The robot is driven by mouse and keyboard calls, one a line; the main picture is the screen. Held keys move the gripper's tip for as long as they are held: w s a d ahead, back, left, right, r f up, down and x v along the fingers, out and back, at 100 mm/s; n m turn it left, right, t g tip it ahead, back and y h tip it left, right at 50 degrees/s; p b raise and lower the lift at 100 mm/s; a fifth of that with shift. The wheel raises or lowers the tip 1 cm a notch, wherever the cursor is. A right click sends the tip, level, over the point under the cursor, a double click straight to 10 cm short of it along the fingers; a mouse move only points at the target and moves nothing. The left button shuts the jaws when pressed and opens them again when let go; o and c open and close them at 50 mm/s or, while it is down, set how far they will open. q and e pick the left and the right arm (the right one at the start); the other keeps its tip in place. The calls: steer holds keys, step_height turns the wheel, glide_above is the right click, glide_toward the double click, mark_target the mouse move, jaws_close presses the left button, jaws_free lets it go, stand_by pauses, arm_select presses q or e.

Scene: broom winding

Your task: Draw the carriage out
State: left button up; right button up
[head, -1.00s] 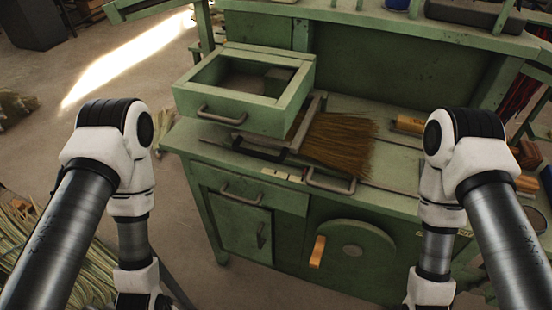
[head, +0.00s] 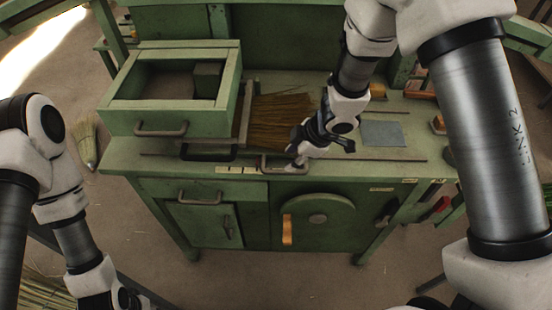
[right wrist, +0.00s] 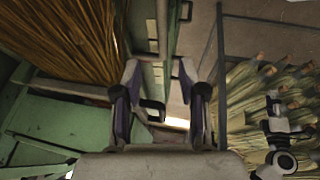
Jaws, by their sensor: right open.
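The bench (head: 360,155) has a bar handle (head: 283,168) on its front edge, below a fan of brown bristles (head: 285,122). A dark handle (head: 205,155) sits left of it. I cannot tell which one belongs to the carriage. My left gripper (head: 125,300) is low at the left edge of the picture, partly cut off.
A green open-topped box (head: 170,122) with a handle stands on the bench's left. A grey plate (head: 383,134) lies on the right. The bench front has a drawer and a disc with an orange grip (head: 287,230). Bundled stalks (head: 40,290) lie at lower left.

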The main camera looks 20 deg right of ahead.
mark_target(281, 171)
steer(key=x, duration=0.7)
steer(key=shift+f, duration=0.25)
steer(key=shift+s+d+r, duration=0.1)
steer(key=shift+s+d, duration=0.05)
jaws_close()
